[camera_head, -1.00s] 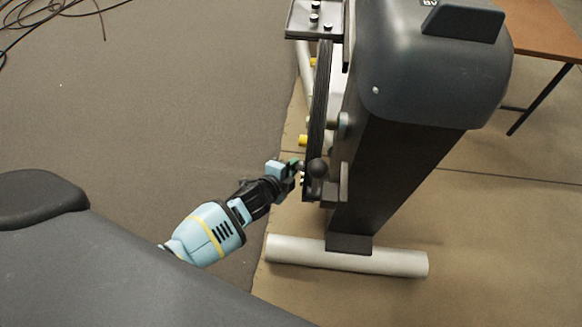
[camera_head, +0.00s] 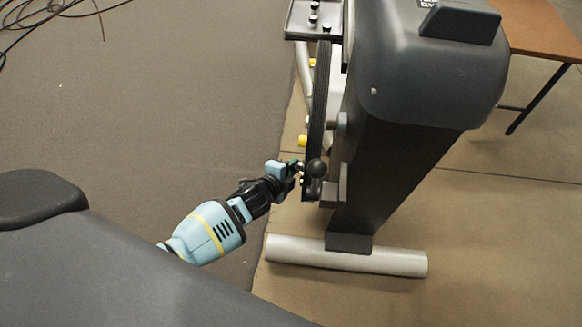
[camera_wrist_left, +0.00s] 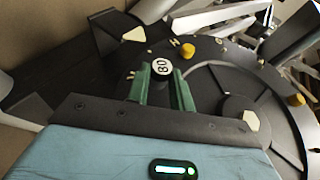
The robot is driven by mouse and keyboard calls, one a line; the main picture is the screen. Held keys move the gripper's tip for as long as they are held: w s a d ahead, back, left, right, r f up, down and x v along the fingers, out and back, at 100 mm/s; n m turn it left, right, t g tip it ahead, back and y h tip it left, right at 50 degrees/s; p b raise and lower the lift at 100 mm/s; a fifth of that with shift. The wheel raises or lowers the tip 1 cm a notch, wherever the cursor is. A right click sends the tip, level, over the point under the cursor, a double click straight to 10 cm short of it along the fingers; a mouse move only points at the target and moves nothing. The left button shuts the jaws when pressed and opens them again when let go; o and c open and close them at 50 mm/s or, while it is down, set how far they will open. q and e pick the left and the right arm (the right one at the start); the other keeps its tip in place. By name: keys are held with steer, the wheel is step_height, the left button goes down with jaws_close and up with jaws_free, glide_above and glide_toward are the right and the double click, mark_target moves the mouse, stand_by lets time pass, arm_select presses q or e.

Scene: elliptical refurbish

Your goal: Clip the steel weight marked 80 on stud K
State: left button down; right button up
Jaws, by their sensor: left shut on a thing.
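The steel weight marked 80 (camera_wrist_left: 161,66) shows its pale round face between the green fingertips of my left gripper (camera_wrist_left: 162,86) in the left wrist view. The gripper is shut on it. In the head view my left gripper (camera_head: 295,166) is at the lower end of the dark wheel (camera_head: 319,100), which is seen nearly edge-on. In the left wrist view the wheel's face (camera_wrist_left: 205,85) lies just beyond the weight. Contact between weight and wheel cannot be told. Small letters mark the rim, but I cannot make out a K. My right gripper is not in view.
Yellow studs (camera_wrist_left: 187,50) stand on the wheel, one close to the weight and another (camera_wrist_left: 295,99) further right. A black ball knob (camera_head: 317,168) is close beside my gripper. A tray (camera_head: 298,22) with several small weights is above. The machine's grey housing (camera_head: 430,70) stands right.

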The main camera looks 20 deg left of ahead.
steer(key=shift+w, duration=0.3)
arm_select(q)
steer(key=shift+d, duration=0.15)
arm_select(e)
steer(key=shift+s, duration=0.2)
arm_select(q)
steer(key=shift+w+d, duration=0.1)
steer(key=shift+d, duration=0.1)
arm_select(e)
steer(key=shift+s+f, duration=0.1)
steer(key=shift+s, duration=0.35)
arm_select(q)
steer(key=shift+d, duration=0.2)
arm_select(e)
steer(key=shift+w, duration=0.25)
arm_select(q)
steer(key=shift+w, duration=0.1)
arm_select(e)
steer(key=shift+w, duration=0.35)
arm_select(q)
steer(key=c, duration=1.1)
jaws_free()
steer(key=shift+d, duration=0.1)
steer(key=shift+c, duration=0.2)
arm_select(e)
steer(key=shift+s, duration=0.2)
